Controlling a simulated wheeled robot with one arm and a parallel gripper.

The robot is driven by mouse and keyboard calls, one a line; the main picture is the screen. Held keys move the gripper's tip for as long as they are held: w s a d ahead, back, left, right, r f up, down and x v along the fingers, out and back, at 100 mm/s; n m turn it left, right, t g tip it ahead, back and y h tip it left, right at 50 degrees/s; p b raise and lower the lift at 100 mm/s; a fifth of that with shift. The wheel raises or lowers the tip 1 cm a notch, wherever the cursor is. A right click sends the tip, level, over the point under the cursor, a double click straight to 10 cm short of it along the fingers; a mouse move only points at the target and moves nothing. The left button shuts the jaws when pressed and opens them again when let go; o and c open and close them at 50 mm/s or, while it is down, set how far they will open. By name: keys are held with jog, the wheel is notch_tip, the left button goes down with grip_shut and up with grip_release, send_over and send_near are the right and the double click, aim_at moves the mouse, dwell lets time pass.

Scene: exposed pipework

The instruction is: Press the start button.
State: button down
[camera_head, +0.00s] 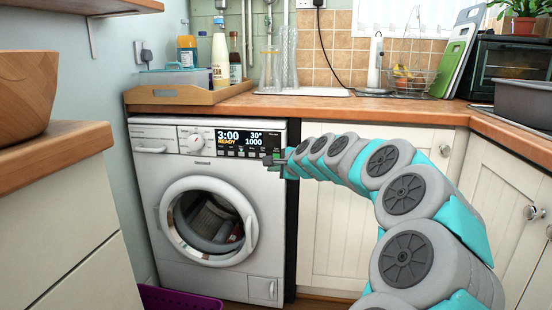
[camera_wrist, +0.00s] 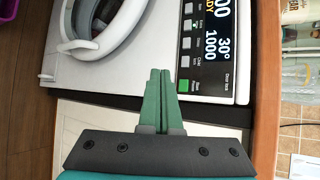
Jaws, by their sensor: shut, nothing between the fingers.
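The washing machine (camera_head: 175,262) has a dark control panel that reads 3:00 READY, 30° and 1000. A row of small buttons runs along the panel; in the wrist view the one at its end, with a green mark (camera_wrist: 183,86), is likely the start button. Its label is too small to read. My gripper (camera_head: 270,161) is at the right end of the panel, just below the buttons. In the wrist view my gripper (camera_wrist: 160,74) has its green fingers shut and empty, their tips beside the green-marked button. I cannot tell whether they touch the machine.
The round door (camera_head: 208,222) of the machine is closed, with laundry behind the glass. A wooden worktop (camera_head: 290,104) overhangs the panel, with a tray (camera_head: 190,96) of bottles on it. White cupboards (camera_head: 325,225) stand to the right. A purple basket (camera_head: 180,299) is on the floor.

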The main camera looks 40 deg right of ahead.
aim_at(278, 158)
jog(key=w+d, duration=0.4)
jog(key=shift+d, duration=0.35)
jog(key=shift+w+d+p, duration=0.1)
jog(key=shift+p, duration=0.35)
dwell(1.6)
jog(key=shift+w+d+f, duration=0.1)
jog(key=shift+w+d, duration=0.05)
jog(key=shift+w, duration=0.05)
jog(key=shift+w+d, duration=0.2)
jog(key=shift+d, duration=0.15)
dwell(0.7)
jog(key=shift+a+p, duration=0.1)
jog(key=shift+p, duration=0.2)
jog(key=shift+s+a, duration=0.5)
jog(key=shift+a, duration=0.05)
